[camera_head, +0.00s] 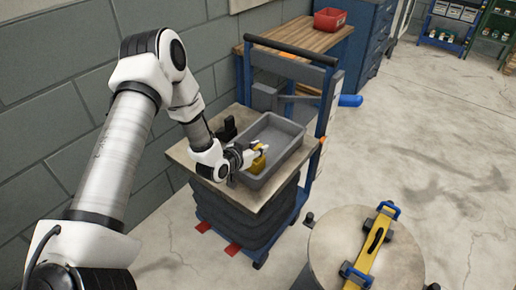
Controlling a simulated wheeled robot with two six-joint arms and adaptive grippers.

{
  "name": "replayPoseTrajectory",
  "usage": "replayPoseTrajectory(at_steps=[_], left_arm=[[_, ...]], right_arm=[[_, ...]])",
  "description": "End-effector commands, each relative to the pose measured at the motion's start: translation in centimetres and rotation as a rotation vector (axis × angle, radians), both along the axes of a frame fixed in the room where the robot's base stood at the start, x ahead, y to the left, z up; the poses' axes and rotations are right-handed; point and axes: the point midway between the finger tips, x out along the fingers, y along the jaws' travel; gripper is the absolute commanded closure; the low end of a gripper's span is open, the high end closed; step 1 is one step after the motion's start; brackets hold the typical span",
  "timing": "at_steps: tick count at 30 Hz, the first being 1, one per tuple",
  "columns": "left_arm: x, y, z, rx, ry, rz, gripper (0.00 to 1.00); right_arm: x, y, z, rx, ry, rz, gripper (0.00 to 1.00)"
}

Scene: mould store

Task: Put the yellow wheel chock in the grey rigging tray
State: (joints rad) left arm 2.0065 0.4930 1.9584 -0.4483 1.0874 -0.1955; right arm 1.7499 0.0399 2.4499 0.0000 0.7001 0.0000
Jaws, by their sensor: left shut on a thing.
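The grey rigging tray (292,128) sits on the square top of a blue lift cart. My left gripper (258,151) reaches over the tray's near left end. It is shut on the yellow wheel chock (258,164), which is partly hidden by the fingers. The chock is at the near left end of the tray, inside or just above it; I cannot tell if it touches the floor of the tray. My right gripper does not show.
A black object (228,127) stands beside the tray on the cart top (181,152). The cart's blue handle frame rises behind. A round drum (333,245) with a yellow and blue tool (369,250) stands at front right. A red bin (329,19) is on a wooden bench. Floor at right is clear.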

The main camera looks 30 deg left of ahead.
Motion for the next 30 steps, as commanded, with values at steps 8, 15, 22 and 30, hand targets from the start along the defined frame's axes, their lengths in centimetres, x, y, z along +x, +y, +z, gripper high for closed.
replayPoseTrajectory(at_steps=[8, 15, 22, 30], left_arm=[[0.0, 0.0, -0.3, 0.0, 0.0, 0.0, 0.53], [0.0, 0.0, -0.1, 0.0, 0.0, 0.0, 0.53], [-3.1, 0.3, 1.5, -0.007, 0.001, 0.004, 0.53], [-9.4, 0.8, 4.2, -0.007, 0.002, 0.005, 0.53]], right_arm=[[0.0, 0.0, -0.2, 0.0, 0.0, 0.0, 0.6], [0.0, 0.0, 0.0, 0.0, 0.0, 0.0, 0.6], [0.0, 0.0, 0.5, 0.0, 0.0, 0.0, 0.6], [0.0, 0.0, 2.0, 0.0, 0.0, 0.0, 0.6]])
